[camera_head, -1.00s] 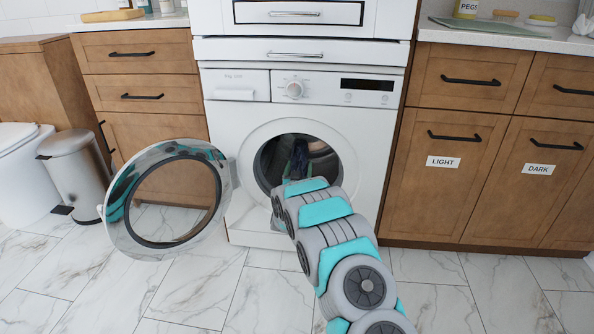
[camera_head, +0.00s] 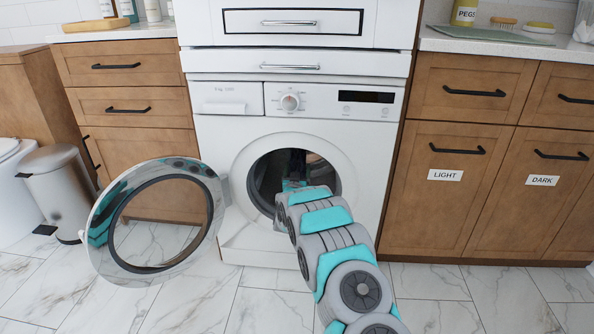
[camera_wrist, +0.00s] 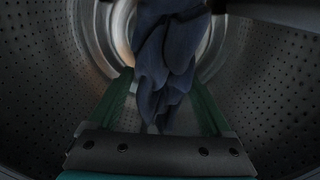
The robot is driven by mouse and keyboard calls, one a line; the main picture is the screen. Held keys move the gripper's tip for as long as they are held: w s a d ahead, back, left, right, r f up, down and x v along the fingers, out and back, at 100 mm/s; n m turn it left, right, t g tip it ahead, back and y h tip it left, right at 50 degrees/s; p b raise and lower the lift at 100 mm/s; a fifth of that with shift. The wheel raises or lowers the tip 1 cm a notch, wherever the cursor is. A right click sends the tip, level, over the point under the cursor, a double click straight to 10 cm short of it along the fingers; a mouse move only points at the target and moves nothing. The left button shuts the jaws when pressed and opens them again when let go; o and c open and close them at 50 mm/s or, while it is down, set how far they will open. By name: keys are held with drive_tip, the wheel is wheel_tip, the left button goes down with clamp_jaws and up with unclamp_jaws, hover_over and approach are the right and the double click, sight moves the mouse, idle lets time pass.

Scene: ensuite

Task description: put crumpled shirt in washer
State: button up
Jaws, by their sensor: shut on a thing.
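The washer (camera_head: 226,160) stands ahead with its round door (camera_head: 101,222) swung wide open to the left. My arm reaches through the round opening, and my gripper is inside the drum (camera_wrist: 270,90). In the wrist view, my gripper (camera_wrist: 165,98) is shut on the crumpled shirt (camera_wrist: 168,62), a dark blue bunched cloth. The shirt hangs in folds between the green fingers, with the perforated drum wall around it. In the head view the shirt is hard to make out in the dark opening, and my arm covers part of the opening.
The open door stands over the floor to the left, near a metal bin (camera_head: 61,187). Wooden cabinets flank the washer; the right ones bear labels LIGHT (camera_head: 445,175) and DARK (camera_head: 542,180). The marble floor (camera_head: 480,300) at the right front is clear.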

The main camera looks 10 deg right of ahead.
drive_tip(key=o, duration=1.4)
drive_tip(key=shift+o, duration=0.2)
drive_tip(key=shift+s, duration=0.1)
drive_tip(key=b+v, duration=0.1)
drive_tip(key=v, duration=2.2)
drive_tip(key=shift+s+a+r+b, duration=0.2)
drive_tip(key=shift+s+r+b, duration=0.05)
drive_tip(key=shift+s+b, duration=0.1)
drive_tip(key=shift+w, duration=0.1)
